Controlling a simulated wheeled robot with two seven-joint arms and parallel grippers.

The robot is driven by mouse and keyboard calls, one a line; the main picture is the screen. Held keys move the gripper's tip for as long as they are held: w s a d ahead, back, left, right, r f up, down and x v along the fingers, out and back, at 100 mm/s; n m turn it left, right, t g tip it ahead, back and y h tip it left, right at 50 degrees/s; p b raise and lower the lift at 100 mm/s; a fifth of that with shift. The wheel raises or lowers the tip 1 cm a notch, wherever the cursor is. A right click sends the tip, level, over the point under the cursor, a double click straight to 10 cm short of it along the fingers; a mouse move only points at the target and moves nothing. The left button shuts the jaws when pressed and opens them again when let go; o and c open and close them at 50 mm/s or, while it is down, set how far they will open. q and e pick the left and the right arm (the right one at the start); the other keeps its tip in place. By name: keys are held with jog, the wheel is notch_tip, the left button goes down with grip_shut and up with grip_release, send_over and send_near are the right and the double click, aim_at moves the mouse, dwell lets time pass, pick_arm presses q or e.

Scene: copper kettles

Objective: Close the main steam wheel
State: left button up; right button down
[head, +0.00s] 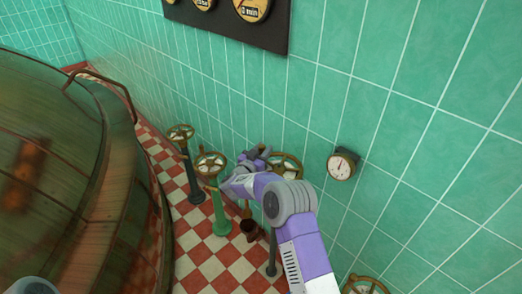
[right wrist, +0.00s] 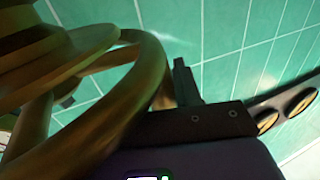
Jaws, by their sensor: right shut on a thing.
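A brass handwheel (head: 295,163) stands near the tiled wall in the head view, partly hidden behind my right arm and gripper. My right gripper (head: 262,153) is at the left part of its rim and shut on it. In the right wrist view the curved brass rim (right wrist: 138,92) fills the left side, close to the dark finger of my right gripper (right wrist: 178,82). The exact contact of the fingers is hidden. No label shows which wheel is the main steam wheel. My left gripper is not in view.
A handwheel on a green post (head: 210,164) stands left of my gripper, with another on a dark post (head: 180,132) behind it. Another wheel (head: 366,286) shows at the bottom. A gauge (head: 341,165) hangs on the wall. A large copper kettle (head: 55,150) fills the left.

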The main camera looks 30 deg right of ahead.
jog(key=shift+s+d+f, duration=0.15)
jog(key=shift+s+d, duration=0.05)
jog(key=shift+d, duration=0.15)
jog(key=c, duration=0.9)
grip_release()
jog(key=shift+a, duration=0.25)
jog(key=p+v, duration=0.1)
jog(key=v, duration=0.6)
jog(key=shift+s+a, duration=0.1)
jog(key=shift+a, duration=0.05)
